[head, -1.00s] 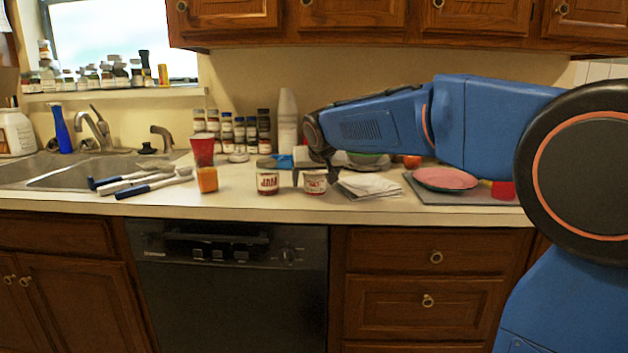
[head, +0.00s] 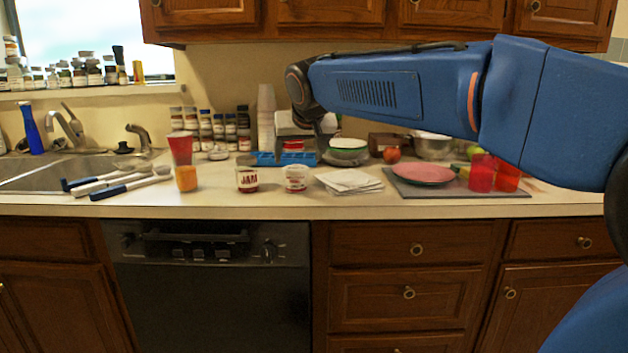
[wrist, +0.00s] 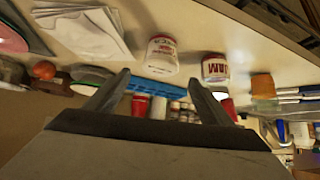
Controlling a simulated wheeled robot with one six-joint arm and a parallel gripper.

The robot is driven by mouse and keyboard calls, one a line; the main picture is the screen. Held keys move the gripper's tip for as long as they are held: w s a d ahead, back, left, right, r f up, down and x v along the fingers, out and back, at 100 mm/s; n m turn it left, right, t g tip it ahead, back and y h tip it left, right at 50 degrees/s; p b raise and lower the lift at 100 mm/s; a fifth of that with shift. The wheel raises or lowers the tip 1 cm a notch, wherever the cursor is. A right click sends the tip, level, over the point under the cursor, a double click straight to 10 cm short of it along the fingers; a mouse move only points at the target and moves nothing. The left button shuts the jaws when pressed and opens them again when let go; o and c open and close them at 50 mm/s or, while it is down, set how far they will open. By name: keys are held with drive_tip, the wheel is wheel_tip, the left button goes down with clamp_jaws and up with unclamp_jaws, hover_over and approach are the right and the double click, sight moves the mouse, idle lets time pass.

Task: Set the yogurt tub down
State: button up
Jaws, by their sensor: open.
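The yogurt tub (head: 295,179), white with red lettering, stands upright on the counter just right of the jam jar (head: 247,180). In the wrist view the tub (wrist: 162,54) and the jam jar (wrist: 215,69) appear beyond my fingertips, with the picture turned over. My gripper (wrist: 158,80) is open with nothing between its fingers. In the head view my gripper (head: 303,125) is raised above and behind the tub, apart from it. Its fingers are hard to make out there.
White napkins (head: 349,181) lie right of the tub. A pink plate (head: 424,174) rests on a grey board beside red cups (head: 481,175). A blue tray (head: 265,159) stands behind. An orange cup (head: 186,179) and brushes (head: 120,184) are left. Bare counter lies in front.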

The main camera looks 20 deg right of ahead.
drive_tip(key=s+d+f+g, duration=0.1)
drive_tip(key=s+d+f, duration=0.1)
drive_tip(key=s+f, duration=0.7)
drive_tip(key=s+d+f+g, duration=0.1)
drive_tip(key=s+d+f, duration=0.2)
drive_tip(key=s+f, duration=0.6)
drive_tip(key=s+d+f+n+g, duration=0.1)
drive_tip(key=s+d+f+g, duration=0.1)
drive_tip(key=s+f, duration=0.8)
drive_tip(key=s, duration=0.9)
drive_tip(key=shift+d+y, duration=0.25)
drive_tip(key=shift+y, duration=0.15)
drive_tip(key=shift+w+r, duration=0.1)
